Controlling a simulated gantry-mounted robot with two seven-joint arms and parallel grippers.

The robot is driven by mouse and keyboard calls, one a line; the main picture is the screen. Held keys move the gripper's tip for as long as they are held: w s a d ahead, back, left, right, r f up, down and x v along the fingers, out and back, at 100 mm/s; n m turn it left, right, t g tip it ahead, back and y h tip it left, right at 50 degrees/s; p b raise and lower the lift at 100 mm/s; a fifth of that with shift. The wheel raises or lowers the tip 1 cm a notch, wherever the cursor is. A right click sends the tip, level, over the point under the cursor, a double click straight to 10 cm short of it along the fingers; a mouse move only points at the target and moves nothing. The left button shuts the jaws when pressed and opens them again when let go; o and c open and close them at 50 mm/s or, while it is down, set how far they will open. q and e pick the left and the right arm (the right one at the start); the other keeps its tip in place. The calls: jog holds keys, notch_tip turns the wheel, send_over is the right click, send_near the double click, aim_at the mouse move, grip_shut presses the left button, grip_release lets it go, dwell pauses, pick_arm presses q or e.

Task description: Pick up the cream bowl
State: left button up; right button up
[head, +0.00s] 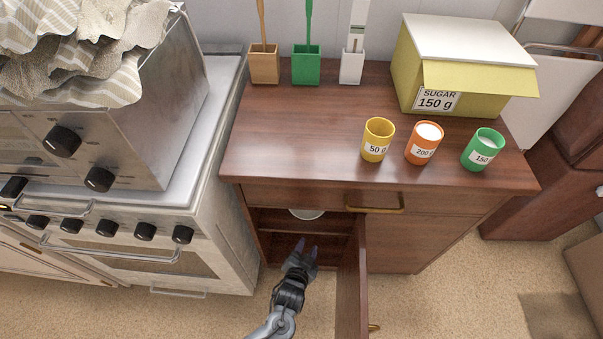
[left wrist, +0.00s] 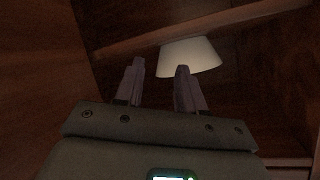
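The cream bowl (head: 307,214) is inside the dresser's open left compartment, and only part of it shows below the dresser top in the head view. In the left wrist view the bowl (left wrist: 195,58) stands on or behind the edge of a wooden shelf (left wrist: 150,40), beyond my fingers. My left gripper (head: 306,246) is at the compartment opening, lower and nearer than the bowl. Its two fingers (left wrist: 160,68) are spread with nothing between them; the right finger overlaps the bowl in that view, apparently without holding it. My right gripper is in neither view.
The open cabinet door (head: 352,285) stands just right of my left gripper. A drawer with a brass handle (head: 375,209) is above. Yellow (head: 377,140), orange (head: 423,143) and green (head: 482,150) jars and a sugar box (head: 465,85) stand on top. A stove (head: 150,235) is left.

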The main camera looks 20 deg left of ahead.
pick_arm(q)
notch_tip(320, 180, up, 6)
jog(key=w+d+f+p, duration=0.1)
jog(key=w+d, duration=0.1)
jog(key=b, duration=0.6)
send_over(320, 223)
jog(key=s, duration=0.1)
notch_tip(320, 223, down, 3)
jog(key=shift+t, duration=0.3)
jog(key=shift+w, duration=0.5)
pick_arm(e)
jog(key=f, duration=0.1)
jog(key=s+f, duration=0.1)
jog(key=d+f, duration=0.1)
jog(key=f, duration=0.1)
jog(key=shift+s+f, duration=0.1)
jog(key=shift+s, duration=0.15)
pick_arm(q)
jog(key=shift+s, duration=0.1)
jog(key=shift+c, duration=0.2)
grip_shut()
